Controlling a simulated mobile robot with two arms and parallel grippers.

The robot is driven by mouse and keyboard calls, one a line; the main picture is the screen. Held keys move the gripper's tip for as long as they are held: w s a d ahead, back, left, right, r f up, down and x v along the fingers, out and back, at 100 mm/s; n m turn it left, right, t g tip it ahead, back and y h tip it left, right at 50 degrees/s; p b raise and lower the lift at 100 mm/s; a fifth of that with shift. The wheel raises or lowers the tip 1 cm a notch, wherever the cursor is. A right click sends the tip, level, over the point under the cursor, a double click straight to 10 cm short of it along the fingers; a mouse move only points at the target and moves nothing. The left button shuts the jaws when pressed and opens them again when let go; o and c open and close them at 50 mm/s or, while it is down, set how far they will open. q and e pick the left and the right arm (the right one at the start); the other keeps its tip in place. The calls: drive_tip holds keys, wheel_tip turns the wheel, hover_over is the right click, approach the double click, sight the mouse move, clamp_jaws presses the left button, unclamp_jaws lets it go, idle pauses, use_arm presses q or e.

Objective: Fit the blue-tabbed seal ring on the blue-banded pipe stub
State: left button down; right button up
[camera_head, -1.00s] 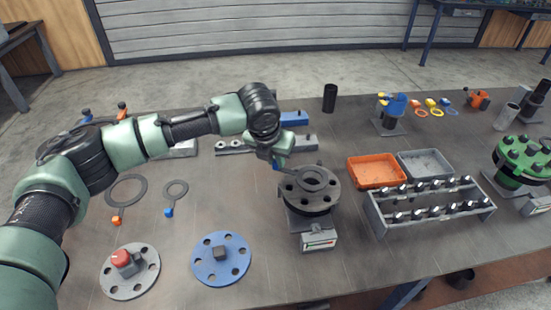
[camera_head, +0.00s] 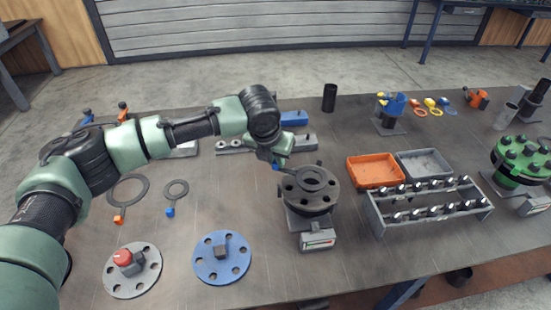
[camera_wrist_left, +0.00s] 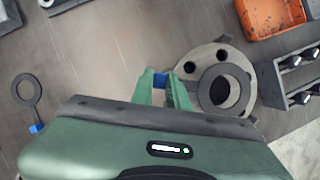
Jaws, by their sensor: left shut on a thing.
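My left gripper (camera_head: 281,163) is shut on the blue tab (camera_wrist_left: 160,80) of a dark seal ring, just left of the flanged pipe stub. The ring (camera_wrist_left: 201,92) lies over the centre of the grey, holed flange (camera_wrist_left: 190,66) in the left wrist view. In the head view the flange (camera_head: 292,198) tops a stub on a grey stand. I cannot tell whether the ring touches the flange face. No blue band shows on this stub. A second blue-tabbed ring (camera_head: 184,186) lies flat on the table. My right gripper is not in view.
A large orange-tabbed ring (camera_head: 145,190) lies at the left. A blue disc (camera_head: 207,268) and a grey disc (camera_head: 118,287) lie in front. An orange tray (camera_head: 352,178), a grey tray (camera_head: 446,165) and a bolt rack (camera_head: 375,222) stand right of the stub.

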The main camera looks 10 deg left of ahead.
use_arm(q)
drive_tip(key=shift+f, duration=0.1)
drive_tip(key=shift+f, duration=0.7)
drive_tip(key=shift+f, duration=0.15)
drive_tip(key=shift+f+p, duration=0.3)
drive_tip(key=shift+p, duration=0.05)
idle(0.4)
drive_tip(key=c, duration=1.3)
unclamp_jaws()
